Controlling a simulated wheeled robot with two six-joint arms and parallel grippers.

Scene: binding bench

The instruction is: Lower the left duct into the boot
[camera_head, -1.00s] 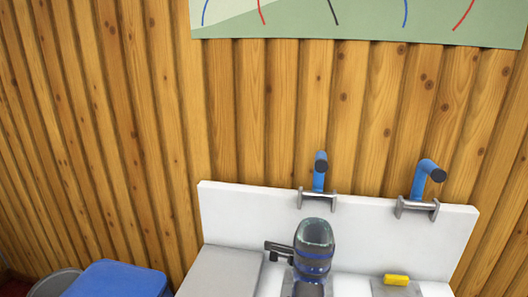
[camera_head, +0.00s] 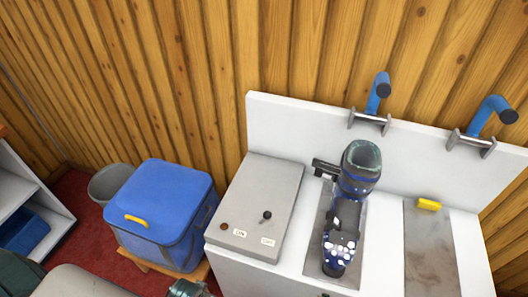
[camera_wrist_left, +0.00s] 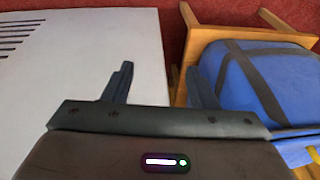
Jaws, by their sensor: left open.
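The left duct (camera_head: 378,92) is a blue tube with a dark end, held upright at a metal bracket on the white back panel. The boot (camera_head: 350,195) stands on the bench below it, dark blue with white spots at the toe and a teal-lined open top. The duct is apart from the boot, above and behind it. My left gripper (camera_wrist_left: 160,85) is open and empty in the left wrist view, in front of the bench's pale side and the stool. Neither duct nor boot shows there. My right gripper is not in view.
A second blue duct (camera_head: 493,112) hangs at the right. A grey control box (camera_head: 262,200) stands left of the boot; a yellow block (camera_head: 428,204) lies right of it. A blue cooler bag (camera_head: 165,210) on a wooden stool (camera_wrist_left: 190,50) and a grey bin (camera_head: 106,184) stand at left.

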